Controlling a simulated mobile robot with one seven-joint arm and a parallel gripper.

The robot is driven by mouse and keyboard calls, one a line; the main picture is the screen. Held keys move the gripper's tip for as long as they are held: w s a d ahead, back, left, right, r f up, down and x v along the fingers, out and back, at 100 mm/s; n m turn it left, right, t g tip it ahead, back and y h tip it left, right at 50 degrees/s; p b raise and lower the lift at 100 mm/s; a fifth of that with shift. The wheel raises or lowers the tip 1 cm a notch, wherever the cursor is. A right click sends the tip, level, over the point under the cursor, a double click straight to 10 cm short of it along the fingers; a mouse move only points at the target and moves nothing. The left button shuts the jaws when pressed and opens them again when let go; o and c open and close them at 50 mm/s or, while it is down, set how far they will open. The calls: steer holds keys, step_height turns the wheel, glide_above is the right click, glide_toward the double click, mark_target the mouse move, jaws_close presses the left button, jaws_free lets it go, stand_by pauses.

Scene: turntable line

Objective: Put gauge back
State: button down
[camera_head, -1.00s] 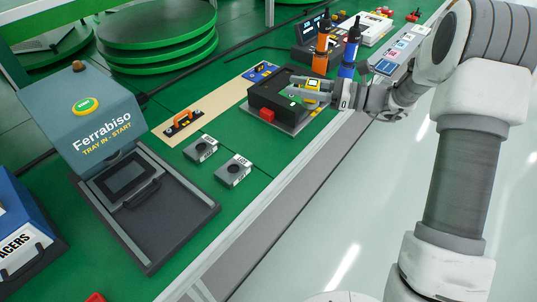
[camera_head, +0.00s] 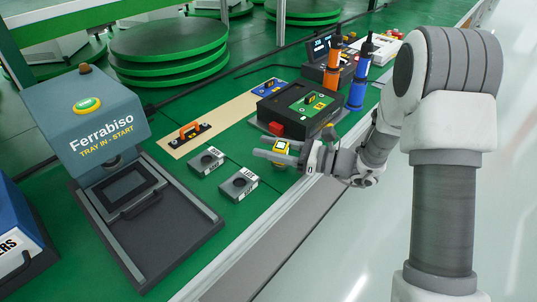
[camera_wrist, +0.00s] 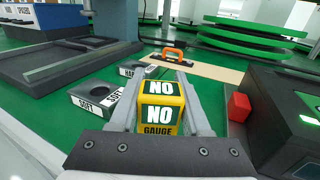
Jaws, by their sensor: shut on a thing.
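A yellow and green gauge (camera_head: 281,147) is between the fingers of my gripper (camera_head: 278,153). In the wrist view the gauge (camera_wrist: 160,106) shows white "NO" and "GAUGE" lettering, with one finger of my gripper (camera_wrist: 158,95) on each side. My gripper is shut on it, in front of a black box (camera_head: 292,112) and apart from it. Two grey blocks with round dark recesses lie to its left: the farther (camera_head: 207,161) reads "HARD" and the nearer (camera_head: 238,186) reads "SOFT" in the wrist view.
The black box bears a green panel and a red block (camera_head: 277,128). A beige strip (camera_head: 222,127) holds an orange-handled tool (camera_head: 188,132) and a blue plate (camera_head: 270,88). An orange bottle (camera_head: 332,66) and a blue bottle (camera_head: 358,85) stand behind. The Ferrabiso machine (camera_head: 85,117) is at left.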

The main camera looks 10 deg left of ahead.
steer(key=shift+f, duration=0.55)
steer(key=shift+f, duration=0.15)
steer(key=shift+c, duration=1.8)
jaws_free()
